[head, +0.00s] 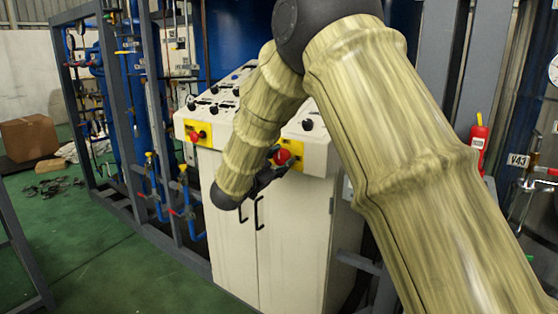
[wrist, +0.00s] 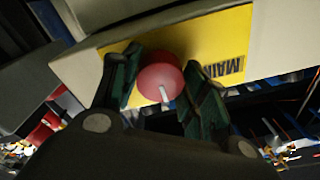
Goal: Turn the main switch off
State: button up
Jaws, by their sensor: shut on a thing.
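The main switch is a red round knob (wrist: 161,83) with a white mark, on a yellow plate (wrist: 205,48) lettered "MAIN" in the wrist view. In the head view the red knob (head: 282,157) shows on the right part of the white control cabinet's front edge. My gripper (wrist: 160,88) has its two dark green fingers on either side of the knob, shut on it. In the head view my gripper (head: 268,170) is partly hidden by my arm, close against the switch.
The white cabinet (head: 290,235) has black handles and a sloped panel of knobs. A second red switch (head: 195,138) on yellow is at its left. A grey pipe frame (head: 160,120) stands left, and a red extinguisher (head: 478,145) right. Green floor (head: 90,250) is open at front left.

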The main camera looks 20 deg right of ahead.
jog(key=o, duration=1)
jog(key=shift+f, duration=0.1)
jog(key=shift+o, duration=0.2)
jog(key=r+v, duration=0.1)
jog(key=v, duration=1.1)
jog(key=shift+f, duration=0.5)
